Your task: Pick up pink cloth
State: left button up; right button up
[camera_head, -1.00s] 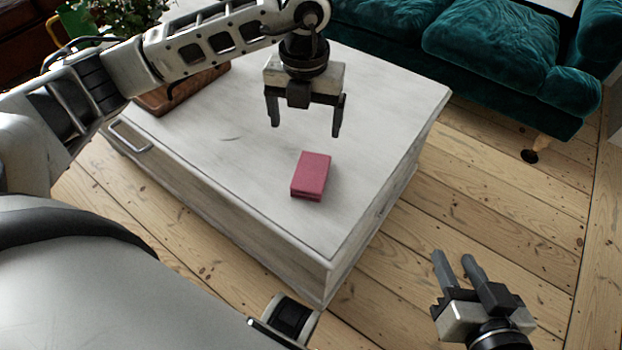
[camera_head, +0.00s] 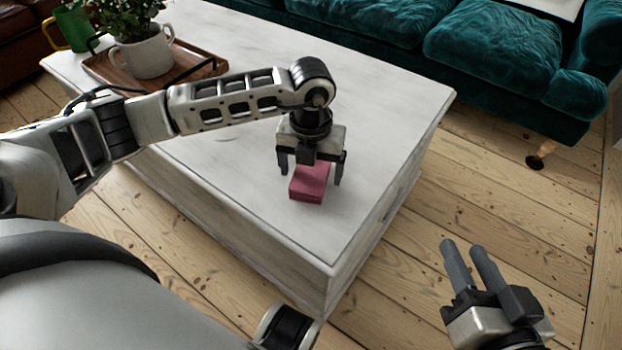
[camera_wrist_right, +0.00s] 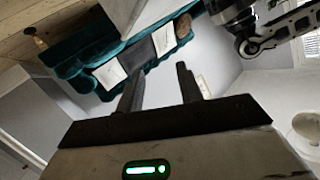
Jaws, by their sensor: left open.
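The pink cloth (camera_head: 308,184) is a small folded block lying on the white wooden table (camera_head: 375,140) near its front corner. My left gripper (camera_head: 312,180) points down with its two fingers spread, one on each side of the cloth's far part. Its body hides the cloth's far edge, and I cannot tell whether the fingers touch the cloth. My right gripper (camera_head: 466,264) is off to the right above the floor, away from the table. Its two fingers are apart with nothing between them, as the right wrist view also shows (camera_wrist_right: 160,88).
A wooden tray (camera_head: 200,62) with a white plant pot (camera_head: 146,54) stands on the table's far left. A green watering can (camera_head: 75,28) is behind it. A teal sofa (camera_head: 490,50) stands beyond the table. The table top right of the cloth is clear.

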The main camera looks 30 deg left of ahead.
aim_at(311, 171)
pick_arm(q)
jog(key=c, duration=1.2)
jog(key=shift+o, duration=0.2)
pick_arm(e)
jog(key=shift+r, duration=0.25)
